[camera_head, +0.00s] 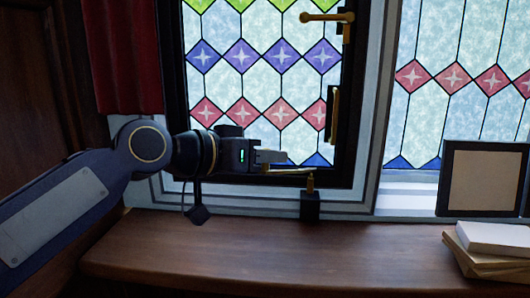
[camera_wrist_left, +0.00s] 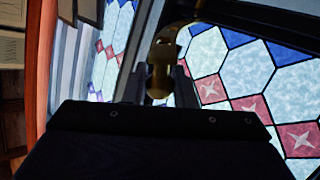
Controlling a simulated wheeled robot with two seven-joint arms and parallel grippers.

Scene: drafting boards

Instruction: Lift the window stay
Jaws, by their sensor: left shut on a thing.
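The window stay (camera_head: 290,171) is a thin brass bar low on the dark frame of the left stained-glass window. It lies about level, above a small dark block with a brass pin (camera_head: 310,184) on the sill. My left gripper (camera_head: 272,160) is shut on the stay near its left part. In the left wrist view, the brass end of the stay (camera_wrist_left: 160,75) shows between the two fingers (camera_wrist_left: 160,88). My right gripper is in neither view.
A brass window handle (camera_head: 328,17) is high on the window frame. A dark picture frame (camera_head: 484,178) and stacked books (camera_head: 488,240) stand at the right. A red curtain (camera_head: 122,55) hangs at the left. The middle of the wooden desk (camera_head: 300,250) is clear.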

